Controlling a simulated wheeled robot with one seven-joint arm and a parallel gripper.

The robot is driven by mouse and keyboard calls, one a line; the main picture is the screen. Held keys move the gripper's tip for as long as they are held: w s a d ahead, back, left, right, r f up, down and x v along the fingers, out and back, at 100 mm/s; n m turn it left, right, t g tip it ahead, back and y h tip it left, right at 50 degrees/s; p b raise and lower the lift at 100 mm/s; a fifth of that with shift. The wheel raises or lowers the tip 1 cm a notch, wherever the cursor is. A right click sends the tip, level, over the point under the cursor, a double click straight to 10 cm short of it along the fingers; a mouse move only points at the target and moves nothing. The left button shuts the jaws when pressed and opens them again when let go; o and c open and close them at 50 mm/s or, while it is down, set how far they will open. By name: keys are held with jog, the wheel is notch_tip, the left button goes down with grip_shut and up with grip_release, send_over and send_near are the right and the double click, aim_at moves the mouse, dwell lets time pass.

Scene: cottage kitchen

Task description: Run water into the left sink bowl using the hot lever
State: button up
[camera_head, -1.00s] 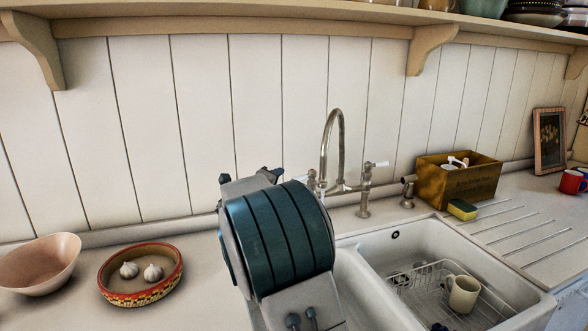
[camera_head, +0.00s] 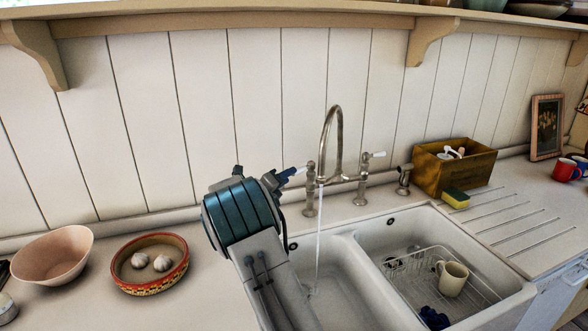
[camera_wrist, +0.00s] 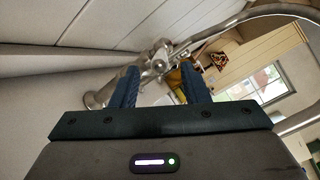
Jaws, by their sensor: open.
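The metal bridge tap (camera_head: 333,150) stands behind the double sink, with its spout over the left bowl (camera_head: 345,290). A thin stream of water (camera_head: 318,245) falls from the spout into the left bowl. The tap's left lever (camera_head: 301,170) is at my gripper (camera_head: 288,176). In the wrist view my gripper (camera_wrist: 160,88) is open, its two blue fingers on either side of the tap's valve body (camera_wrist: 157,62). I cannot tell whether a finger touches the lever. The right lever (camera_head: 376,155) has a white handle pointing right. My arm hides part of the left bowl.
The right bowl (camera_head: 398,222) holds a wire rack with a cream mug (camera_head: 452,277). A wooden box (camera_head: 470,168) and a yellow-green sponge (camera_head: 456,199) stand right of the tap. A patterned bowl with garlic (camera_head: 180,282) and a pink bowl (camera_head: 52,270) sit at left.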

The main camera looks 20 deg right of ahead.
aim_at(304, 169)
jog(key=shift+p+x, duration=0.45)
jog(key=shift+x, duration=1.75)
jog(key=shift+c, duration=0.3)
grip_shut()
jog(key=shift+f, duration=0.1)
